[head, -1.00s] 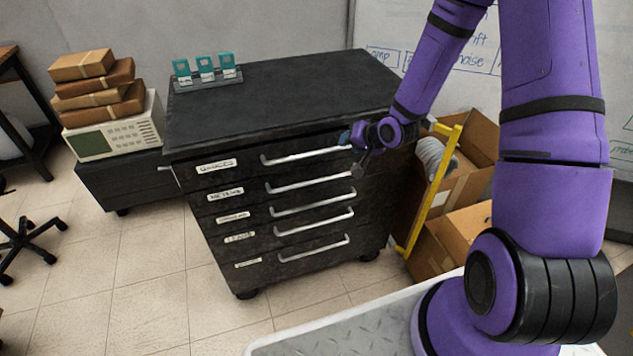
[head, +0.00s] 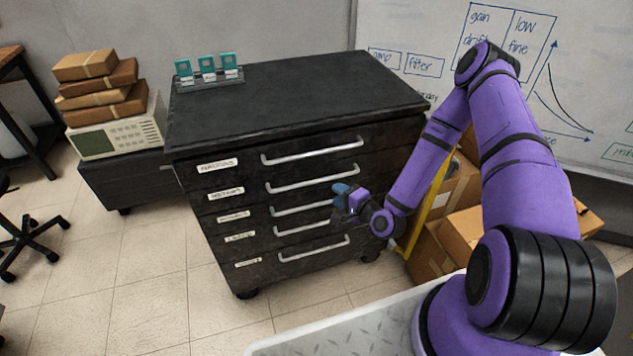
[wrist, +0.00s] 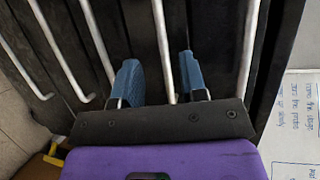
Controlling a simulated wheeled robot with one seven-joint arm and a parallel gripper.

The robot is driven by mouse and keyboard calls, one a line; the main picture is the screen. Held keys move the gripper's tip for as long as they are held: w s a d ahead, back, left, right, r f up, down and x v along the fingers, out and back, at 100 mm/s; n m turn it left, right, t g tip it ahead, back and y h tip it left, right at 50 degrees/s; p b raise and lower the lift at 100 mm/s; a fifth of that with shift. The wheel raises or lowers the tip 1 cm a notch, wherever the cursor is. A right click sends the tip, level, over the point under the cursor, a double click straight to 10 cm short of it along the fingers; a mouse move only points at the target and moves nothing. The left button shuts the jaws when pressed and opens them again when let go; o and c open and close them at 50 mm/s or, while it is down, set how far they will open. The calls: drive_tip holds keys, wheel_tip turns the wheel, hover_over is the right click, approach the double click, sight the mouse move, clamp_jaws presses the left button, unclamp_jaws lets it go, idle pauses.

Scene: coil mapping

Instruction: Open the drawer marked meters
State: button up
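The black drawer cabinet (head: 225,270) has several drawers, each with a white label and a pale bar handle. The second label from the top (head: 226,194) appears to read "meters", though it is blurred now. That drawer's handle (head: 305,181) runs to its right, and the drawer looks closed. My gripper (head: 340,195) is in front of the handles' right ends. In the wrist view my gripper (wrist: 160,78) is open, with blue fingers apart. The second drawer's handle (wrist: 162,45) appears between them, without clear contact; depth is hard to judge.
The neighbouring handles, top (wrist: 248,50) and third (wrist: 97,40), flank the fingers. Cardboard boxes (head: 470,232) and a yellow frame (head: 424,215) stand right of the cabinet. Teal items (head: 207,66) sit on the cabinet top. The floor in front is clear.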

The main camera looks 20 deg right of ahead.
sight(317, 181)
drive_tip(key=x, duration=1)
drive_tip(key=shift+w+a, duration=0.15)
drive_tip(key=shift+w, duration=0.25)
clamp_jaws()
